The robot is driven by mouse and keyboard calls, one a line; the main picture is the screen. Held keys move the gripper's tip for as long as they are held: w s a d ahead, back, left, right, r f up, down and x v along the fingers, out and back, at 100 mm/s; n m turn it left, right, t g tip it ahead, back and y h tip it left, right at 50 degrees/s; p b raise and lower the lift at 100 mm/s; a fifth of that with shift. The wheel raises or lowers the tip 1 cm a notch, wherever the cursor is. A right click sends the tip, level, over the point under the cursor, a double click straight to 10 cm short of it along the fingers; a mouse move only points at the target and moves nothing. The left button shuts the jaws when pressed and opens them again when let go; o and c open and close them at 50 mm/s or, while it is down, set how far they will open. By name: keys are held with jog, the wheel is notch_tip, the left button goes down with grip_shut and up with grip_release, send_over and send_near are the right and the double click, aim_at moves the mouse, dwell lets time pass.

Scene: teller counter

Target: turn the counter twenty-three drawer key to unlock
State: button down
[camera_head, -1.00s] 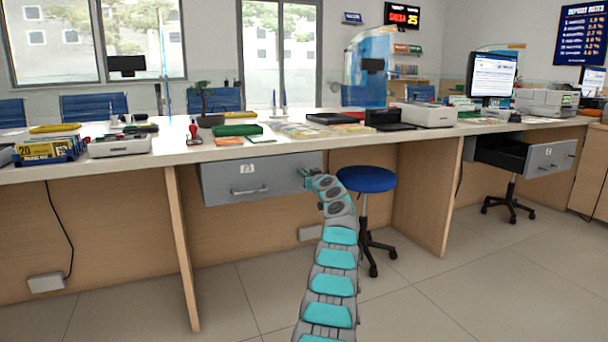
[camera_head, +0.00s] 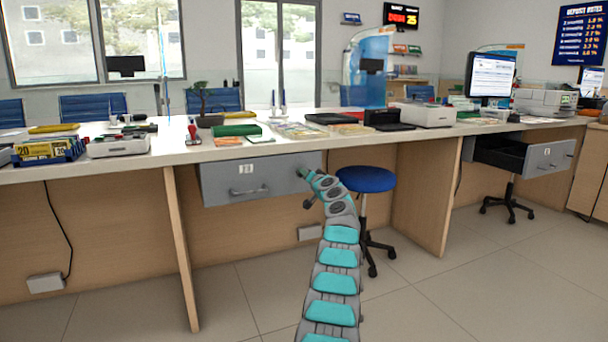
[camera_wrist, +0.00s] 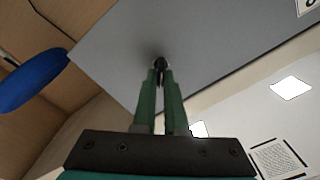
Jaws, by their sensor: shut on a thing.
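The grey drawer (camera_head: 225,184) under the counter is closed, with a small white number label and a bar handle (camera_head: 248,191) on its front; the number is too small to read surely. My gripper (camera_head: 303,171) is at the drawer's upper right corner. In the wrist view the grey drawer front (camera_wrist: 200,50) fills the upper middle, and my gripper's green fingers (camera_wrist: 160,72) close on a small dark key (camera_wrist: 160,63) at the drawer face. The fingertips hide most of the key, so its turn angle cannot be told.
A blue stool (camera_head: 366,179) stands just right of my arm, under the counter. Another drawer (camera_head: 550,158) hangs open at the far right. The counter top (camera_head: 300,142) above holds papers, a stamp, a plant and trays. A wooden panel (camera_head: 180,240) stands left of the drawer.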

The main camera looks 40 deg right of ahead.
jog(key=shift+d+f+m+p, duration=0.15)
jog(key=shift+m+p, duration=0.3)
jog(key=shift+m, duration=1.95)
jog(key=shift+f+m+p, duration=0.1)
jog(key=shift+m+p, duration=0.3)
jog(key=shift+m, duration=2)
jog(key=c, duration=1)
grip_release()
jog(key=shift+o, duration=0.2)
jog(key=shift+s, duration=0.1)
